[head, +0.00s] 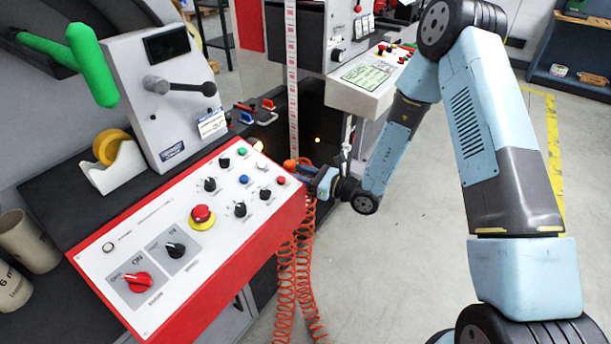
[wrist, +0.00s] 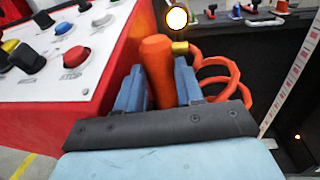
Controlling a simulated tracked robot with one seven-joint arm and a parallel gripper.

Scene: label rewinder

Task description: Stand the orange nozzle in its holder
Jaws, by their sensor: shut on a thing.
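The orange nozzle (wrist: 158,68) is between the two blue fingers of my gripper (wrist: 160,88) in the wrist view, and my gripper is shut on it. Its rounded orange end points up in that picture, and a brass fitting (wrist: 180,47) shows beside it. In the head view the nozzle (head: 290,165) is small, at the tip of my gripper (head: 312,174), just past the right end of the red control panel. I cannot make out its holder for certain.
The red-edged control panel (head: 150,240) with knobs and buttons is close to my gripper's left. A coiled orange hose (head: 300,270) hangs below the nozzle. Small red and blue handled items (head: 256,110) sit behind the panel. A vertical measuring strip (head: 292,80) stands behind my gripper.

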